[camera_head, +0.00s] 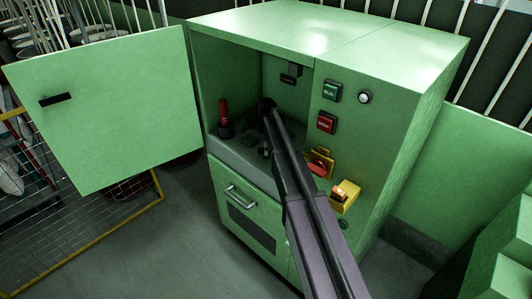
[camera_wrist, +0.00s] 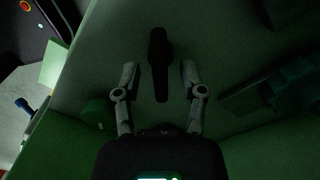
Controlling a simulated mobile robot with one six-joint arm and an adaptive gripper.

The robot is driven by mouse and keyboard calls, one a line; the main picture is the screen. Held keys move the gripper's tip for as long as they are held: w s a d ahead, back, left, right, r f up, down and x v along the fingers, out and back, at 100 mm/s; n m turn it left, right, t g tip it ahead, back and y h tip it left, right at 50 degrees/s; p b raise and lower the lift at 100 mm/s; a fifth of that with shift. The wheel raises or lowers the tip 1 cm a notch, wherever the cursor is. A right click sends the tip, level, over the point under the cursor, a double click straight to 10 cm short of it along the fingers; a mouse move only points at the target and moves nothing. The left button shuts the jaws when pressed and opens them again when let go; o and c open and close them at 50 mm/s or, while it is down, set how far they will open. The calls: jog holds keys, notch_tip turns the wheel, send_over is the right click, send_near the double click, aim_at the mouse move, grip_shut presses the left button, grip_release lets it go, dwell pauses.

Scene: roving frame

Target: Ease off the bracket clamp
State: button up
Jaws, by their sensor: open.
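A dark, elongated handle (camera_wrist: 158,65), which looks like the bracket clamp's lever, lies between the fingers of my gripper (camera_wrist: 159,80) in the wrist view. My gripper is open, with one finger on each side of the handle and a visible gap on both sides. I cannot tell how far the handle is beyond the fingertips. In the head view my arm reaches into the open green cabinet (camera_head: 330,35); the arm hides the handle and most of the gripper there.
The cabinet door (camera_head: 110,110) stands open at left. A red-handled part (camera_head: 223,115) stands inside the cabinet, left of my arm. The front panel carries a green button (camera_head: 331,91), a red button (camera_head: 326,122), a red knob (camera_head: 318,167) and a yellow switch box (camera_head: 344,196).

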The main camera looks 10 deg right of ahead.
jog(key=shift+f, duration=0.15)
grip_shut()
jog(key=shift+n, duration=0.4)
jog(key=n, duration=0.8)
jog(key=shift+s, duration=0.1)
dwell(0.5)
dwell(0.4)
grip_release()
